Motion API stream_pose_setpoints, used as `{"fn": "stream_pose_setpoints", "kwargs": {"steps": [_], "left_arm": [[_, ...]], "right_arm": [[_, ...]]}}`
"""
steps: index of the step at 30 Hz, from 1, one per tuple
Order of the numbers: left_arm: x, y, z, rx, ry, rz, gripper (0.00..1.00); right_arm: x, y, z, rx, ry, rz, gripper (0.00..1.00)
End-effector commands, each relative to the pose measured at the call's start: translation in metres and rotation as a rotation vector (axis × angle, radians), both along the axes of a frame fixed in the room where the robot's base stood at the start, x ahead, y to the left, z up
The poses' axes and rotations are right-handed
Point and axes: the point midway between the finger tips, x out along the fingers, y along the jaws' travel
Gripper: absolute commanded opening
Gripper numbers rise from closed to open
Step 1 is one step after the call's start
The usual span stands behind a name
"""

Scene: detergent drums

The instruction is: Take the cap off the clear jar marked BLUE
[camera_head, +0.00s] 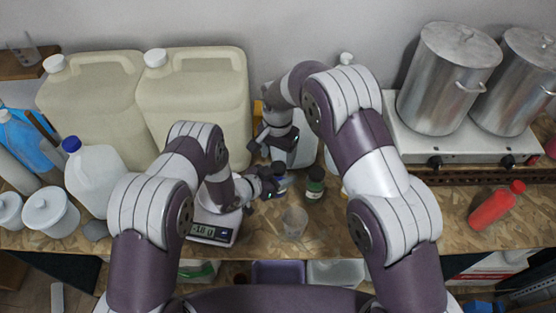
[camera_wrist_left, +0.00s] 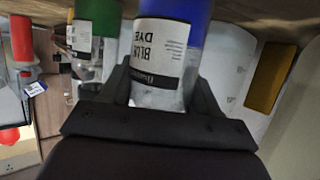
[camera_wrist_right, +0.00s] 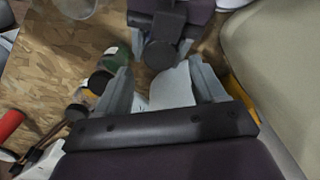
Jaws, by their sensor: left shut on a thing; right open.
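The jar marked BLUE (camera_wrist_left: 160,45) shows upside down in the left wrist view, with a white label, blue contents and a clear part. My left gripper (camera_wrist_left: 161,92) is shut on its sides. In the head view the jar (camera_head: 281,186) is partly hidden by my left gripper (camera_head: 270,184). A dark round top, apparently its black cap (camera_wrist_right: 160,54), shows in the right wrist view by my left gripper. My right gripper (camera_head: 273,150) is open and empty, behind and above the jar. Its spread fingers (camera_wrist_right: 162,88) do not touch the cap.
A green jar (camera_head: 315,184) with a black cap stands just right of the blue one. A clear cup (camera_head: 294,221) stands in front. A scale (camera_head: 213,233) is at left, under my left arm. Large cream canisters (camera_head: 200,95) and a white container (camera_head: 303,148) stand behind.

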Motion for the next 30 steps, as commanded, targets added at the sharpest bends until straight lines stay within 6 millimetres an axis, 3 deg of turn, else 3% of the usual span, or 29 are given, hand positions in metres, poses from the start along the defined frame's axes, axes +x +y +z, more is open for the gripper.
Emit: {"fn": "stream_pose_setpoints", "kwargs": {"steps": [5, 8, 21, 30], "left_arm": [[-0.001, 0.000, -0.002, 0.002, 0.004, 0.000, 0.00], [-0.001, 0.000, -0.002, 0.002, 0.004, 0.000, 0.00], [-0.001, 0.000, -0.001, 0.001, 0.004, 0.000, 0.00], [-0.001, 0.000, -0.001, 0.001, 0.004, 0.000, 0.00]], "right_arm": [[0.000, 0.000, 0.028, 0.001, -0.003, -0.223, 0.69], [-0.001, -0.001, 0.030, -0.002, 0.000, -0.290, 0.69], [-0.001, 0.000, -0.041, -0.002, 0.000, -0.290, 0.69], [-0.001, 0.000, -0.046, -0.001, -0.001, -0.289, 0.69]]}}
